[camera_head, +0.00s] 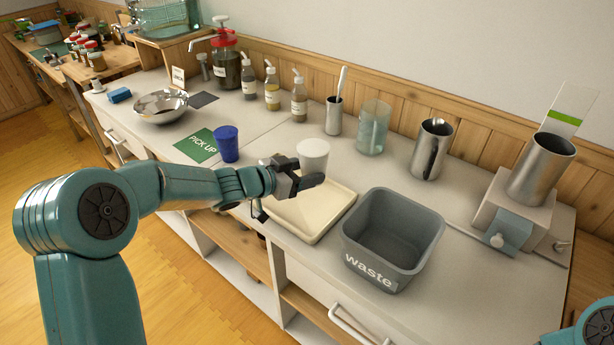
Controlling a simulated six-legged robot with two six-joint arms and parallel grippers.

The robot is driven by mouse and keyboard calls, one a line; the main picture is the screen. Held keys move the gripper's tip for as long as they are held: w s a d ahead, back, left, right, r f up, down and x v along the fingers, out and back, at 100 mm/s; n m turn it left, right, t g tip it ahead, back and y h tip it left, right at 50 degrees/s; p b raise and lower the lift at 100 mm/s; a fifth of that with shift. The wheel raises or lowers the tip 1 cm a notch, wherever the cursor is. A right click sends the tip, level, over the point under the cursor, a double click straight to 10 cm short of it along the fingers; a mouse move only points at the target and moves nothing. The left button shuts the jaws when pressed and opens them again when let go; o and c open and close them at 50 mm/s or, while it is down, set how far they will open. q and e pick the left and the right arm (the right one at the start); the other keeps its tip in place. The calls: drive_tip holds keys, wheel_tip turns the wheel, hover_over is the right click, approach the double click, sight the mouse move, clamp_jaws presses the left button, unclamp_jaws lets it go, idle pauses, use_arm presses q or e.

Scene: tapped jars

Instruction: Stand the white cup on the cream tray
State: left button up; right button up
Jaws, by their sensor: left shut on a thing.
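The white cup (313,153) is upright at the back of the cream tray (318,226). My left gripper (305,182) reaches in from the left above the tray and is shut on the white cup. The gripper hides the cup's lower part, so I cannot tell whether its base touches the tray. The tray lies flat on the counter, left of the waste bin, with its front part bare. My right gripper is not in view; only a bit of my right arm shows at the bottom right corner.
The grey waste bin (392,240) stands close on the tray's right. Behind are bottles, a steel tumbler with a spoon (333,116), a glass (373,128) and a steel pitcher (430,150).

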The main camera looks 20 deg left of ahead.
use_arm(q)
drive_tip(key=shift+s+d+f+b, duration=0.1)
drive_tip(key=shift+d+b, duration=0.05)
drive_tip(key=shift+b, duration=0.3)
drive_tip(key=b, duration=0.4)
hover_over(305, 210)
drive_tip(key=shift+y, duration=0.3)
wheel_tip(305, 210, down, 5)
drive_tip(key=shift+d+f, duration=0.1)
drive_tip(key=shift+f+b, duration=0.95)
drive_tip(key=shift+f, duration=0.2)
